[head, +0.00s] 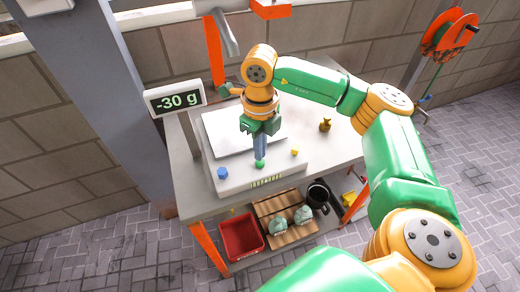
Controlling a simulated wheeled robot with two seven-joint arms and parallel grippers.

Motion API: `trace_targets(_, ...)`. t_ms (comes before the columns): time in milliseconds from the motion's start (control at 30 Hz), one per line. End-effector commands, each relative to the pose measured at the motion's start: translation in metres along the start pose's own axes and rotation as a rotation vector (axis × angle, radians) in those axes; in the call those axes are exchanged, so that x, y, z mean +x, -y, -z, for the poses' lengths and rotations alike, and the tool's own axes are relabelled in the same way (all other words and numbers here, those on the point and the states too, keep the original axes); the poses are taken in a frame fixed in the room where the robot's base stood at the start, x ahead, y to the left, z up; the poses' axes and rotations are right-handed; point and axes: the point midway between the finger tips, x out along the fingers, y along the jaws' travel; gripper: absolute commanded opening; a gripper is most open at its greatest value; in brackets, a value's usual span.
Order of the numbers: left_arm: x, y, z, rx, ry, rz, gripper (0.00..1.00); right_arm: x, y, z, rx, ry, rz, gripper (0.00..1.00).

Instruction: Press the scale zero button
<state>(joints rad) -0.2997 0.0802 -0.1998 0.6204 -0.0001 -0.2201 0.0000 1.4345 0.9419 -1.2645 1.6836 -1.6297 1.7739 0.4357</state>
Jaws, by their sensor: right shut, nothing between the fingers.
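The scale (215,128) is a white platform on a pale base, on the workbench. Its display (175,98) on a post at the left reads "-30 g". Along the base's front are a blue button (222,172), a green button (260,164) and a yellow button (294,153). My right gripper (260,154) points straight down, shut and empty, with its fingertips right at the green button. I cannot tell whether they touch it. No button label is readable. My left gripper is not in view.
A small brass weight (325,125) stands on the bench (193,205) right of the scale. Below are a red bin (241,236), a wooden pallet (270,206) with pale green bundles, and a dark pot (318,195). An orange post stands behind, and an orange reel (450,36) is at upper right.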

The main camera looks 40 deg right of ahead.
Motion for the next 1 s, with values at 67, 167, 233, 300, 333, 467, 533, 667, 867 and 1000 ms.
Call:
trace_targets(67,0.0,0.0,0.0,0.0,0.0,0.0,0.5,0.0,0.0,0.0,0.0,0.0,0.0,0.0)
trace_targets(167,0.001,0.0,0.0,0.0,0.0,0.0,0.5,0.001,0.0,0.0,0.0,0.0,0.0,0.0)
trace_targets(233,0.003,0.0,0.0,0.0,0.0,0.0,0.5,0.003,0.0,0.0,0.0,0.0,0.0,0.0)
trace_targets(300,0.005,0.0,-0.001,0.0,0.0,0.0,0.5,0.006,0.0,0.0,0.0,0.0,0.0,0.0)
trace_targets(333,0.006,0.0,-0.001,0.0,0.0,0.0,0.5,0.007,0.0,0.0,0.0,0.0,0.0,0.0)
trace_targets(467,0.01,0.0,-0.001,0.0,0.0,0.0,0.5,0.012,0.0,0.0,0.0,0.0,0.0,0.0)
trace_targets(533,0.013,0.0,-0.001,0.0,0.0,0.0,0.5,0.014,0.0,0.0,0.0,0.0,0.0,0.0)
trace_targets(667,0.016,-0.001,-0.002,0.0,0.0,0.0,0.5,0.019,0.0,0.0,0.0,0.0,0.0,0.0)
trace_targets(867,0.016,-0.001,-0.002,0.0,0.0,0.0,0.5,0.019,0.0,0.0,0.0,0.0,0.0,0.0)
trace_targets(1000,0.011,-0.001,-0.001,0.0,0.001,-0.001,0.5,0.013,0.0,0.0,0.0,0.0,0.0,0.0)
